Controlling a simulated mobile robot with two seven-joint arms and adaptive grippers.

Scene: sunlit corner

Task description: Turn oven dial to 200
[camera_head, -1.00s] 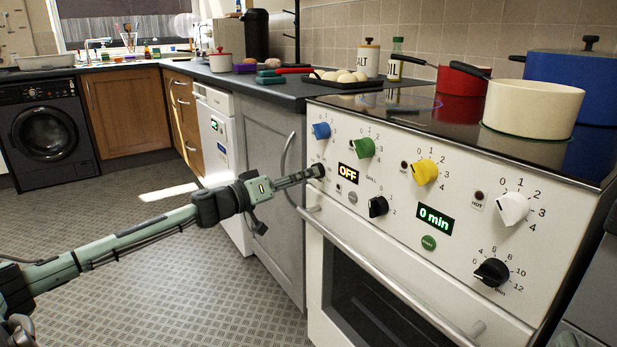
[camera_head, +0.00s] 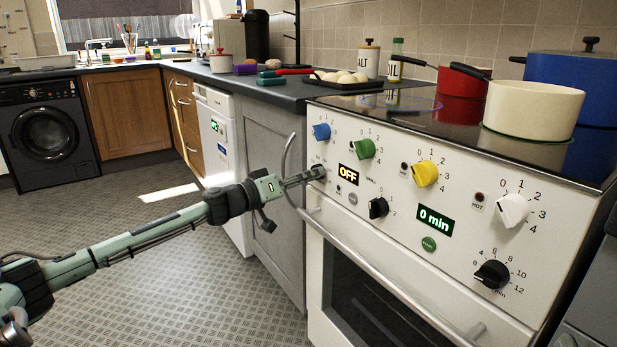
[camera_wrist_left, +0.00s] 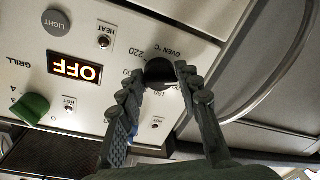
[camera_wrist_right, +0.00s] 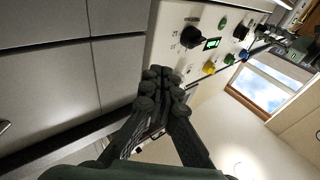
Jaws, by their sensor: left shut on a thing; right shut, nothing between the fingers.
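The black oven dial (camera_wrist_left: 160,72) sits on the white control panel (camera_wrist_left: 120,60), under a printed "OVEN °C" scale. In the left wrist view 220 and 150 are readable around it, with another number partly hidden; its pointer is not clear. My left gripper (camera_wrist_left: 158,80) is shut on the dial, one finger on each side. In the head view the left gripper (camera_head: 308,177) reaches the panel's left edge and hides the dial. My right gripper (camera_wrist_right: 164,84) is shut and empty, in front of grey cabinet fronts beside the oven.
An "OFF" display (camera_head: 347,171) sits beside the dial. Blue (camera_head: 321,131), green (camera_head: 364,149), yellow (camera_head: 425,173) and white (camera_head: 512,209) knobs line the panel. The oven door handle (camera_head: 390,280) runs below. Pots stand on the hob, including a cream one (camera_head: 533,108).

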